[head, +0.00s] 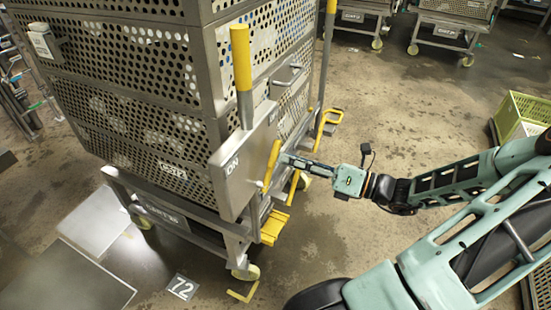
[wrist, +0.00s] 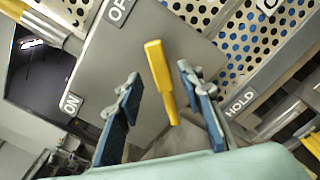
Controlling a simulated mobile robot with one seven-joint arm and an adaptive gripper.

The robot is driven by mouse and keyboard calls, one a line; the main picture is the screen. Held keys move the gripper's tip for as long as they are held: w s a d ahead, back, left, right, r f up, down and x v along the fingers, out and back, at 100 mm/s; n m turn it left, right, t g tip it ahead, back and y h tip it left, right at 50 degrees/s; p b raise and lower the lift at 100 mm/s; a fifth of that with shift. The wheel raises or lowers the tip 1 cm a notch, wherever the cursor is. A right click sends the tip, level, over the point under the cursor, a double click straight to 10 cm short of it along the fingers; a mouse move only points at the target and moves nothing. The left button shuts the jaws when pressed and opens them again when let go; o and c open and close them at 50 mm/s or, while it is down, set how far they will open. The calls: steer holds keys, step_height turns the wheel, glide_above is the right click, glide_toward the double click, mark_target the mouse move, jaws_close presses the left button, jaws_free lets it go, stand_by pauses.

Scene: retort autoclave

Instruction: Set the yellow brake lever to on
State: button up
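The yellow brake lever (head: 271,166) stands out from a grey panel (head: 232,160) at the cart's corner, the panel marked ON in the head view. In the wrist view the lever (wrist: 161,80) lies between my two fingers, tilted slightly, with a gap on each side. The ON label (wrist: 71,103) is lower left of it and the OFF label (wrist: 119,9) is above left. My gripper (head: 284,160) is at the lever; the wrist view shows my gripper (wrist: 159,75) open. Whether the fingers reach past the lever is hard to tell.
The cart carries perforated metal baskets (head: 125,60). A tall yellow-topped handle (head: 241,58) rises above the panel. A yellow pedal (head: 273,228) and another yellow lever (head: 293,187) sit low nearby. A HOLD label (wrist: 241,101) shows right of my fingers.

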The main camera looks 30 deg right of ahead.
mark_target(277, 156)
steer(key=shift+b+x, duration=0.5)
steer(key=shift+x, duration=1.9)
steer(key=shift+s, duration=0.1)
jaws_close()
